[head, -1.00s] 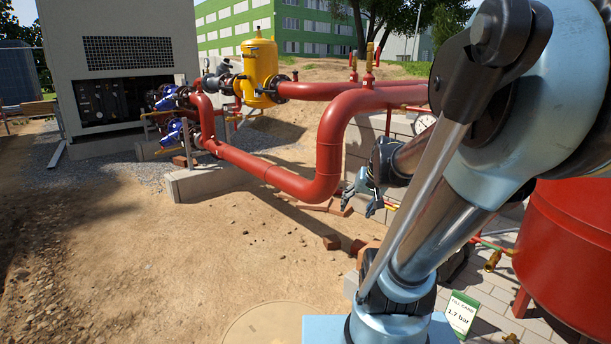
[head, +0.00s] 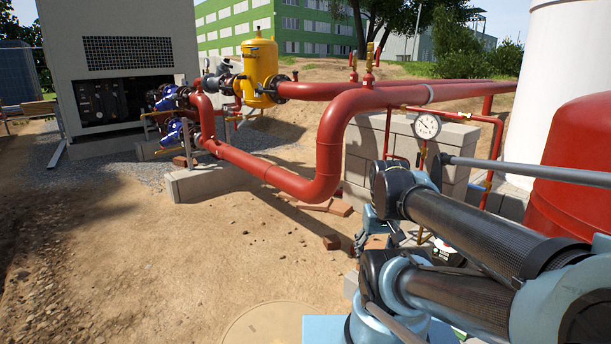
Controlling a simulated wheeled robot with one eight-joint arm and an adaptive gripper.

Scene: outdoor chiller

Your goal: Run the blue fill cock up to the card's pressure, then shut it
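The round white pressure gauge (head: 427,126) stands on a thin red pipe in front of the grey block wall; its needle is too small to read. My gripper (head: 379,243) hangs low in front of the block wall, below and left of the gauge. Its fingers look apart, with nothing seen between them. The fill card is not visible now.
A thick red pipe (head: 335,135) bends down left of my gripper. A red tank (head: 580,165) and a white tank (head: 550,90) stand at right. A brick (head: 331,242) lies on the sand. A yellow vessel (head: 260,72) is farther back. Open sand lies at left.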

